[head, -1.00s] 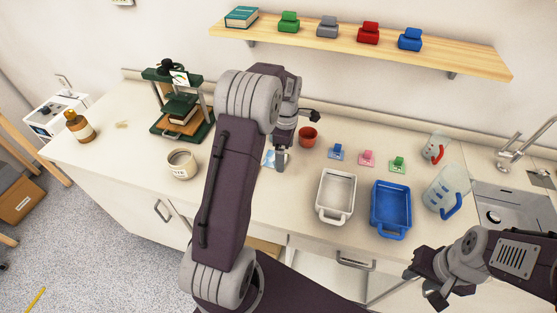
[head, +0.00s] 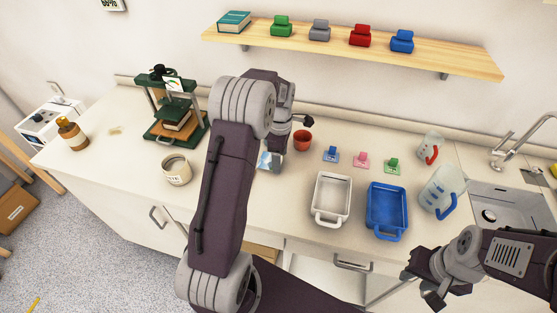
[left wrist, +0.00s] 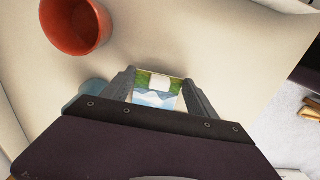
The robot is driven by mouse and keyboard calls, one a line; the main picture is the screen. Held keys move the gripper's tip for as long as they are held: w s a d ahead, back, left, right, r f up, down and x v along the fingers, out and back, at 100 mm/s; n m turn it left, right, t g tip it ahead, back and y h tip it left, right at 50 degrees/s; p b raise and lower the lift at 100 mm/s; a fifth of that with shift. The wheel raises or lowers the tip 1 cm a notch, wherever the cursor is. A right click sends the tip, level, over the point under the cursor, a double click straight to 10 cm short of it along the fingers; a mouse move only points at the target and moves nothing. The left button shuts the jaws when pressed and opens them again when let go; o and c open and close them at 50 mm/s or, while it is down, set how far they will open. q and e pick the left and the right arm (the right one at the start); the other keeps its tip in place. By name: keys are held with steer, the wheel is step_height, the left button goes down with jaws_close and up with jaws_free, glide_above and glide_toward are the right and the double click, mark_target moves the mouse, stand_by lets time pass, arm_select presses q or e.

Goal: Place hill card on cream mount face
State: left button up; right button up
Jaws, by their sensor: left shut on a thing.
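In the left wrist view a small picture card (left wrist: 155,101) with green ground, blue-and-white peaks and a pale block on it lies between my left gripper's fingers (left wrist: 160,90). I take it for the hill card. The left gripper is shut on it, low over the counter; in the head view my left gripper (head: 276,163) is partly hidden by my own arm. A pale blue patch (head: 264,160) shows beside it. I cannot pick out a cream mount face for certain. My right gripper (head: 427,283) is open and empty at the lower right, in front of the counter.
A terracotta pot (head: 302,140) stands close to the left gripper and shows in the wrist view (left wrist: 75,25). A white tray (head: 331,220) and a blue tray (head: 386,232) are to the right. A cream jar (head: 177,171) and a green press (head: 164,140) are left.

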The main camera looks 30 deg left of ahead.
arm_select(q)
step_height(320, 180, up, 3)
steer(key=shift+r, duration=0.2)
steer(key=s+d+r, duration=0.3)
steer(key=d+r, duration=0.3)
steer(key=d, duration=0.5)
steer(key=shift+s+r, duration=0.25)
steer(key=shift+s, duration=0.15)
